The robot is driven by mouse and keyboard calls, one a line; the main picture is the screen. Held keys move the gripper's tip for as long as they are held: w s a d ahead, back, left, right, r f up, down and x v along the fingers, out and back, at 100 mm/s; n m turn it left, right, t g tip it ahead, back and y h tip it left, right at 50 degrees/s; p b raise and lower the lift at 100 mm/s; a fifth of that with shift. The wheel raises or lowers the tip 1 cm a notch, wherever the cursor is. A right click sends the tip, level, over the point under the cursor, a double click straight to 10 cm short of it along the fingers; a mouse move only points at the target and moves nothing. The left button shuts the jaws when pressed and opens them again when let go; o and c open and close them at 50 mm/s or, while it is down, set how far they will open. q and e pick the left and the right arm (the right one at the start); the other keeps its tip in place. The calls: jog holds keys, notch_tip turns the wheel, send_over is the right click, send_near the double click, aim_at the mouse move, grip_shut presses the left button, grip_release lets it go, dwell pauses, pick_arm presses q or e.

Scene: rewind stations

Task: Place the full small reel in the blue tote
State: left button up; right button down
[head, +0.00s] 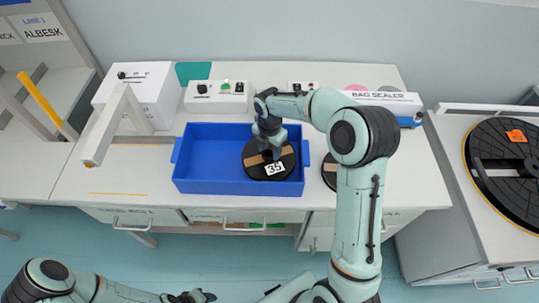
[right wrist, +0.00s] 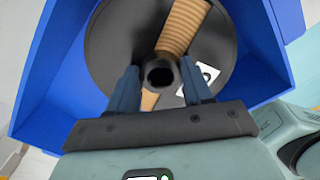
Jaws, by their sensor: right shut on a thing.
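The small reel (head: 256,168) is a black disc with a tan wound band and a white label reading 35. It is within the walls of the blue tote (head: 205,186), in its right half. Whether it touches the tote floor I cannot tell. My right gripper (head: 270,145) comes down from above and is shut on the reel's hub. The right wrist view shows the reel (right wrist: 115,50) between the tote walls (right wrist: 45,80), with the two fingers of the right gripper (right wrist: 160,80) on either side of the dark hub. My left gripper (head: 195,297) is low at the bottom edge; its jaws are unclear.
Another dark reel (head: 329,172) lies on the table just right of the tote, partly behind my arm. A white machine (head: 140,95) stands at left, control boxes (head: 216,97) behind, and the bag sealer (head: 385,98) at back right. A large black reel (head: 500,150) lies far right.

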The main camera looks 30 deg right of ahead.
aim_at(269, 155)
pick_arm(q)
jog(key=shift+s+f, duration=0.15)
pick_arm(e)
jog(key=shift+f, duration=1.75)
jog(key=shift+f, duration=0.15)
jog(key=shift+c, duration=2.4)
grip_release()
jog(key=shift+r, duration=0.2)
pick_arm(q)
jog(key=shift+w+r+p, duration=0.45)
jog(key=shift+w+r, duration=0.25)
pick_arm(e)
notch_tip(269, 155, up, 12)
